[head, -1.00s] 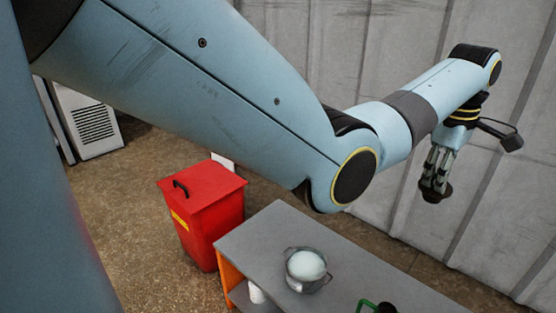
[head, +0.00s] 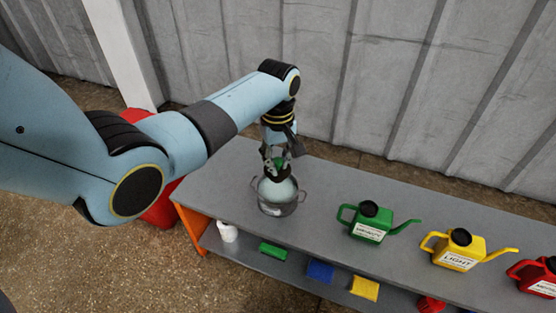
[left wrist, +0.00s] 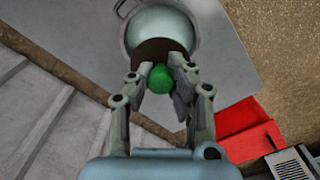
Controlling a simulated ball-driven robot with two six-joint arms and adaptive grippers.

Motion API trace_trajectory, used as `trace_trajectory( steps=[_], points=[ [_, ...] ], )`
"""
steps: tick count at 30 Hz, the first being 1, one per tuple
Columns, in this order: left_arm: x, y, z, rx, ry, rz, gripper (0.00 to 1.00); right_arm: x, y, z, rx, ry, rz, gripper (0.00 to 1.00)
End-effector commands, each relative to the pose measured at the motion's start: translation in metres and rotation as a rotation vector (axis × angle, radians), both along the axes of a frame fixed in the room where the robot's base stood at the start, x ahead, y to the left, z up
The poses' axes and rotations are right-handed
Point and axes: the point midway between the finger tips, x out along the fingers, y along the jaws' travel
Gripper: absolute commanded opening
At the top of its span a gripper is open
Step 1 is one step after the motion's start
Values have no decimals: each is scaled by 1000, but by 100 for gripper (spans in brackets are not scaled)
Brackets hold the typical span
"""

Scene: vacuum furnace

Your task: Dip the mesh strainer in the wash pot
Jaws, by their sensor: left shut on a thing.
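My left gripper (head: 277,164) is above the pot's back part, pointing down. In the left wrist view, my left gripper (left wrist: 160,80) is shut on a green knob, with a dark brown round piece beyond it; I take this as the mesh strainer (left wrist: 152,47). It overlaps the pot's near rim there. Whether it touches the liquid, I cannot tell. My right gripper is out of view.
Green (head: 368,230), yellow (head: 455,252) and red (head: 540,280) cans stand on the bench right of the pot. The lower shelf holds a white item (head: 228,231) and several coloured items. A red bin (left wrist: 248,128) stands beside the bench. A ribbed wall is behind.

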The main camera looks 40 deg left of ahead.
Motion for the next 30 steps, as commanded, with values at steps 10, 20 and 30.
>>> trace_trajectory(
  steps=[10, 20, 30],
  points=[
    [-1, 0, -34, 0, 5, 2, 0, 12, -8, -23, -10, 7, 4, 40],
    [-1, 0, -62, -1, 4, 2, 0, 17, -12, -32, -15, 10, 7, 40],
    [0, 0, -86, -1, 3, 2, 0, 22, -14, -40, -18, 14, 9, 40]
  ],
)
